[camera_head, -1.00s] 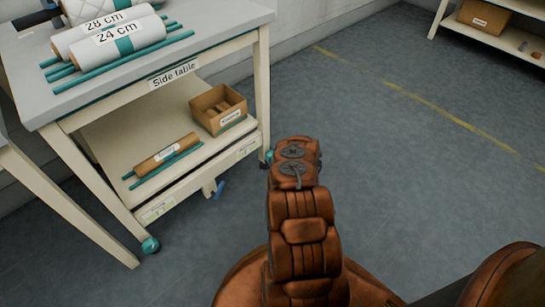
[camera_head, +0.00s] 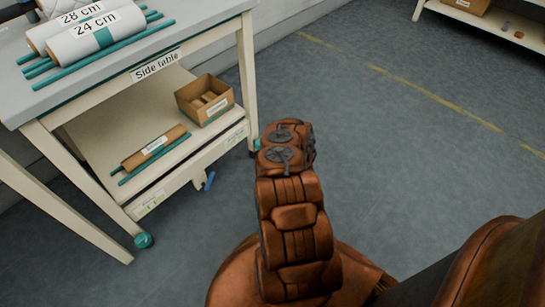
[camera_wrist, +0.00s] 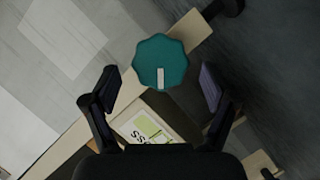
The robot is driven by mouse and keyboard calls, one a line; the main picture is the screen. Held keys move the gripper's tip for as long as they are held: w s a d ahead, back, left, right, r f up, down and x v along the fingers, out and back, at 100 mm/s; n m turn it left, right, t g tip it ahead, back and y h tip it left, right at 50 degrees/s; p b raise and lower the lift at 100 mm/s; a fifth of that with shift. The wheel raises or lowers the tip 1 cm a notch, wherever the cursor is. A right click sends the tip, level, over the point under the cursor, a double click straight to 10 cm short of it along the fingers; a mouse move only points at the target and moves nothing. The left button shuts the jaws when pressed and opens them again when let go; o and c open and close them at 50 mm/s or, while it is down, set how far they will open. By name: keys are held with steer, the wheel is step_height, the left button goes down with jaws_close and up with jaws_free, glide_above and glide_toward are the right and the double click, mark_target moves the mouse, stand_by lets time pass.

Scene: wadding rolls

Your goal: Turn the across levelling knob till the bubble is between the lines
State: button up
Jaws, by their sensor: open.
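In the wrist view a teal scalloped knob (camera_wrist: 160,52) with a white pointer mark lies between and just ahead of the fingers of my gripper (camera_wrist: 159,78). My gripper is open, and no grip on the knob shows. Below the knob is a white label (camera_wrist: 140,127) with a green and yellow patch, its lettering partly hidden and seeming to end in "oss". I cannot make out the bubble or lines. In the head view one teal knob (camera_head: 144,240) is low on the side table's left leg, and a teal bit (camera_head: 256,145) shows beside my arm. My gripper is hidden there.
The side table (camera_head: 130,85) carries rolls marked 28 cm and 24 cm (camera_head: 95,33). Its lower shelf (camera_head: 105,145) holds a cardboard box (camera_head: 205,98) and a brown roll (camera_head: 153,148). A blue lever (camera_head: 209,181) hangs below the shelf. Open floor lies to the right.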

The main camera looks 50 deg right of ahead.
steer(key=v, duration=0.8)
steer(key=shift+s, duration=0.3)
steer(key=shift+a, duration=0.1)
